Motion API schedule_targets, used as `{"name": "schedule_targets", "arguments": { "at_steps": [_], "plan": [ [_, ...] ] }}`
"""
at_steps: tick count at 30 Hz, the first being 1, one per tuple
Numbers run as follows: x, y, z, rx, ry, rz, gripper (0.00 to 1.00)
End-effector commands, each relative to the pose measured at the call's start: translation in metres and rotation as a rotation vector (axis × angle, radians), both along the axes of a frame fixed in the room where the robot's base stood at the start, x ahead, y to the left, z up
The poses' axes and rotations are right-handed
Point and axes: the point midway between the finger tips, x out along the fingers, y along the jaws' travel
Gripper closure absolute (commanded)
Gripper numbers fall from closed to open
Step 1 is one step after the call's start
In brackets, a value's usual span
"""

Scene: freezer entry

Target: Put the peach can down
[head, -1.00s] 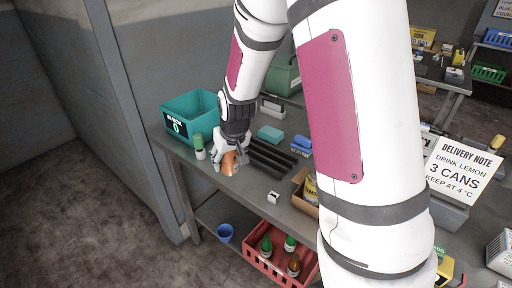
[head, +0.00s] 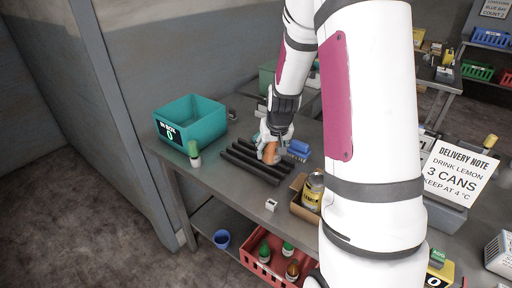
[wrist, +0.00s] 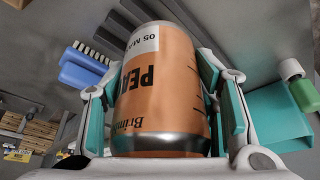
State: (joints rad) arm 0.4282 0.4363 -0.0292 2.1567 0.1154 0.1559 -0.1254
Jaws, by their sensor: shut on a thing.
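The peach can (wrist: 165,95) is orange with a white date strip and silver rim, and fills the middle of the wrist view. My gripper (head: 270,150) is shut around its sides. In the head view the peach can (head: 270,152) shows as a small orange patch under my gripper, at the right end of a black ribbed rack (head: 250,165) on the grey table (head: 230,195). Whether the can touches the rack or table is hidden by my fingers.
A blue brush (head: 299,147) lies just right of my gripper. The table's front left is mostly clear.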

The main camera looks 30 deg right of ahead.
Motion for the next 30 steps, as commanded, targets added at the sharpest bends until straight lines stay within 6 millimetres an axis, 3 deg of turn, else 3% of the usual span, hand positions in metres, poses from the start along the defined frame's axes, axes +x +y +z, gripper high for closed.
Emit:
{"name": "schedule_targets", "arguments": {
  "at_steps": [6,10,17,24,30],
  "plan": [
    [0.052,0.000,-0.004,-0.002,-0.002,0.003,0.88],
    [0.071,0.000,-0.006,-0.001,-0.002,0.001,0.88],
    [0.089,0.001,-0.008,-0.002,-0.001,0.002,0.88],
    [0.087,0.000,-0.038,0.000,0.001,0.000,0.88],
    [0.089,0.000,-0.042,-0.001,-0.002,0.000,0.88]
  ]
}}
